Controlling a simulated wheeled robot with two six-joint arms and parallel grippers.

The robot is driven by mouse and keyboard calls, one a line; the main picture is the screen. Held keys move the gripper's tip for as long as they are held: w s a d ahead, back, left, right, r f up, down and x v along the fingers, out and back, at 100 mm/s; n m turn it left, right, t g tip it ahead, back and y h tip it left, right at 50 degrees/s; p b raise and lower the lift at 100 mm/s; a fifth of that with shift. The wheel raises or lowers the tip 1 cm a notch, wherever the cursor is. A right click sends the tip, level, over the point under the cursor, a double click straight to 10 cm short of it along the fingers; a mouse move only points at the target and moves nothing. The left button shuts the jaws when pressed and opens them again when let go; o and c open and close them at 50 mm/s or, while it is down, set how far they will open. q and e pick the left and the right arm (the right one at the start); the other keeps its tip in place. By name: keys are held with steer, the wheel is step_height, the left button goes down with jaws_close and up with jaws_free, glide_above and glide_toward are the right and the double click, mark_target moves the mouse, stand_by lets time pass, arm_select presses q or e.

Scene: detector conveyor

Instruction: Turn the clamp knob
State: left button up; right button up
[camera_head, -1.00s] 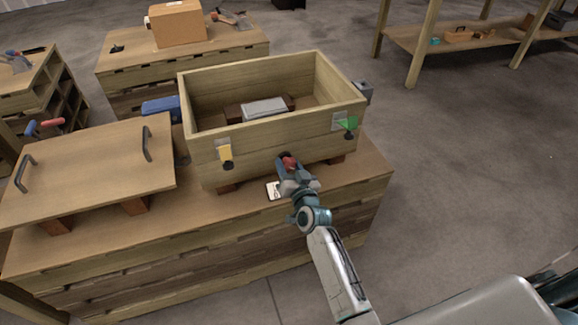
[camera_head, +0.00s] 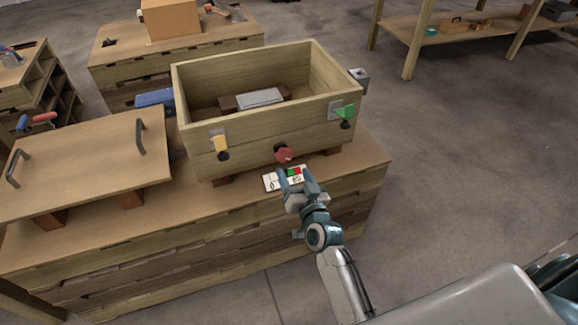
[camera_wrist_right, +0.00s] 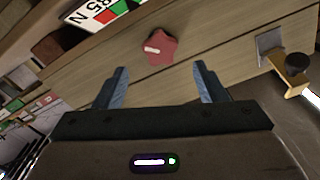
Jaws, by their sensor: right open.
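A red lobed clamp knob (camera_head: 283,153) sits on the front wall of the wooden box (camera_head: 250,143), low and near the middle. In the right wrist view the knob (camera_wrist_right: 158,46) shows a white mark on its face and lies beyond the fingertips, between them. My right gripper (camera_head: 296,180) is open and empty, a little in front of the knob and apart from it. Its two blue fingers (camera_wrist_right: 159,82) stand wide in the right wrist view. My left gripper does not show.
A yellow latch (camera_head: 219,143) and a green latch (camera_head: 344,112) flank the knob on the box front. A printed card (camera_head: 270,183) lies on the workbench below the knob. A wooden lid with handles (camera_head: 85,165) rests at left. A grey block lies inside the box.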

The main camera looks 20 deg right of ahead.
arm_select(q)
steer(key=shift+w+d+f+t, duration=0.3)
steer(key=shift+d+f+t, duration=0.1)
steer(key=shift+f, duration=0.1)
arm_select(e)
steer(key=shift+s, duration=1.5)
